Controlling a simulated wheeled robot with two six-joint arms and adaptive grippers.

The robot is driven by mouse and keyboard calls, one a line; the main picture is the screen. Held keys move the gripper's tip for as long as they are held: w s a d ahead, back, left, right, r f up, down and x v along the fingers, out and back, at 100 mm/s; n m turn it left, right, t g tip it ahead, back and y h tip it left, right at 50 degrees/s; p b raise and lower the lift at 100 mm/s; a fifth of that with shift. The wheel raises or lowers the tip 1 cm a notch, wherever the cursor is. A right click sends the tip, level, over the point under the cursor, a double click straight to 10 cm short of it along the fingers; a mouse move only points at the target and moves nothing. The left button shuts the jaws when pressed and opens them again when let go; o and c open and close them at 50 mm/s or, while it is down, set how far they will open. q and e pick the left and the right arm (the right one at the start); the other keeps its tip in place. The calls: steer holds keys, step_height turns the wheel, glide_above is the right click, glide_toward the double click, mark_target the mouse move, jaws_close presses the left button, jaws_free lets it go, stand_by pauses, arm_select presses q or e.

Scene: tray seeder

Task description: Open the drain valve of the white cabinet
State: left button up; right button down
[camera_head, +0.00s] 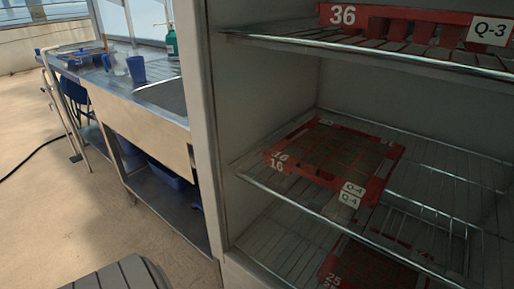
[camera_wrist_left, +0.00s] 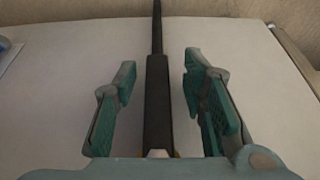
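The white cabinet (camera_head: 205,120) fills the right of the head view, with its shelves showing from the front. I cannot make out the drain valve in the head view. In the left wrist view, my left gripper (camera_wrist_left: 160,72) is open, with its teal finger pads apart. A long dark bar (camera_wrist_left: 157,95) lies between the fingers, with a gap on both sides, and runs away over a pale flat surface (camera_wrist_left: 75,70). I cannot tell whether this bar is the valve's handle. My right gripper is in neither view.
Red trays (camera_head: 395,158) lie on the cabinet's wire shelves (camera_head: 300,212). A steel bench (camera_head: 150,118) with a blue cup (camera_head: 137,70) and a green bottle (camera_head: 172,42) stands to the left. A black hose (camera_head: 30,158) lies on the floor, which is mostly clear at left.

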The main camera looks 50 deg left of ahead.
arm_select(q)
steer(key=v, duration=1.2)
